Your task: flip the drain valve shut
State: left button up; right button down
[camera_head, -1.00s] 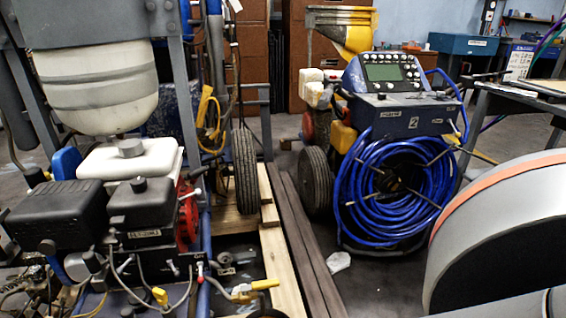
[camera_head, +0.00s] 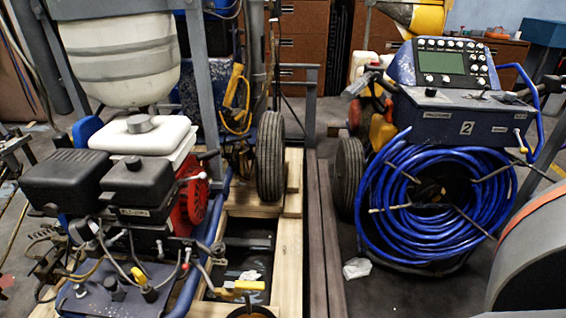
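A valve with a yellow lever handle (camera_head: 248,285) sits low at the front of the line striper, right of its lower frame. The lever lies roughly level and points right. I take this as the drain valve, but I cannot read a label on it. A second small yellow handle (camera_head: 140,278) stands on the blue block below the engine. The striper's engine (camera_head: 115,185) is black with a red side, under a white tank (camera_head: 143,137). Neither of my grippers is in view.
Wooden pallet boards (camera_head: 290,255) lie under the striper, beside a black tyre (camera_head: 270,157). To the right stands a cart with a coil of blue hose (camera_head: 435,200) and a control panel (camera_head: 442,62). A curved grey body (camera_head: 545,250) fills the lower right edge.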

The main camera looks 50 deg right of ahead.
aim_at(238, 285)
jog(key=k+l, duration=0.1)
jog(key=l, duration=0.3)
jog(key=k+l, duration=0.15)
jog(key=l, duration=0.3)
jog(key=k+l, duration=0.1)
jog(key=l, duration=0.3)
